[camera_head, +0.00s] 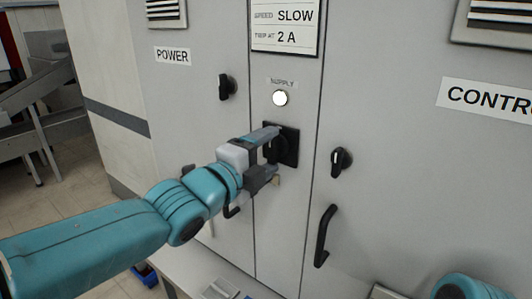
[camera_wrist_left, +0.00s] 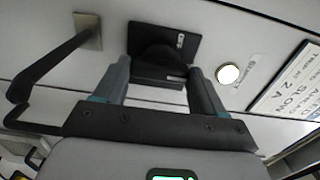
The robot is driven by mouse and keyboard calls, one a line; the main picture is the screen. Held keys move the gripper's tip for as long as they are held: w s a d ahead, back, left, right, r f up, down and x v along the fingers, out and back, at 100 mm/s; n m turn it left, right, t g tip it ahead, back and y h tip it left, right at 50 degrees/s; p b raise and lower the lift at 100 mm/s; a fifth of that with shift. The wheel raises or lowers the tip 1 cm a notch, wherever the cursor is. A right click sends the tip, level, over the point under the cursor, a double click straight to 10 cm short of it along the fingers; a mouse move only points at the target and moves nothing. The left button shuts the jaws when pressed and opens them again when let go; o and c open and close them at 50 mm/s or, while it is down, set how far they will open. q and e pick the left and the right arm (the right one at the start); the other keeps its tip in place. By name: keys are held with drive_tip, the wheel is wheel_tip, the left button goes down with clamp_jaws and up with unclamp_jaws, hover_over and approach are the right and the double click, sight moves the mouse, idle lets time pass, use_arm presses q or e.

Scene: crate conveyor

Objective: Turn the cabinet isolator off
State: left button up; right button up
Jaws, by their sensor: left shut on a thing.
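The cabinet isolator (camera_head: 291,147) is a black square plate with a black rotary handle, on the narrow middle panel below the SUPPLY label. My left gripper (camera_head: 270,154) is at it, one finger above the handle and one below, shut on the handle. The left wrist view shows the isolator plate (camera_wrist_left: 178,42) ahead, with the handle (camera_wrist_left: 155,72) between the two fingers of the left gripper (camera_wrist_left: 160,84). The fingers hide part of the handle, and its exact angle is hard to read. My right gripper is out of view.
The round SUPPLY lamp (camera_head: 280,98) above the isolator looks white and bright. Black knobs sit on the left door (camera_head: 228,87) and right door (camera_head: 341,160). A black pull handle (camera_head: 325,235) sticks out at lower right. The floor is open at far left.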

use_arm(q)
drive_tip(key=shift+n, duration=0.3)
drive_tip(key=n, duration=0.3)
drive_tip(key=shift+n, duration=0.3)
drive_tip(key=n+p, duration=0.1)
drive_tip(key=n, duration=0.3)
drive_tip(key=shift+n, duration=0.3)
drive_tip(key=n+p, duration=0.1)
drive_tip(key=n, duration=0.3)
drive_tip(key=shift+f+n+p, duration=0.1)
drive_tip(key=shift+n+p, duration=0.6)
drive_tip(key=shift+n, duration=1.7)
drive_tip(key=o, duration=1)
drive_tip(key=shift+o, duration=0.2)
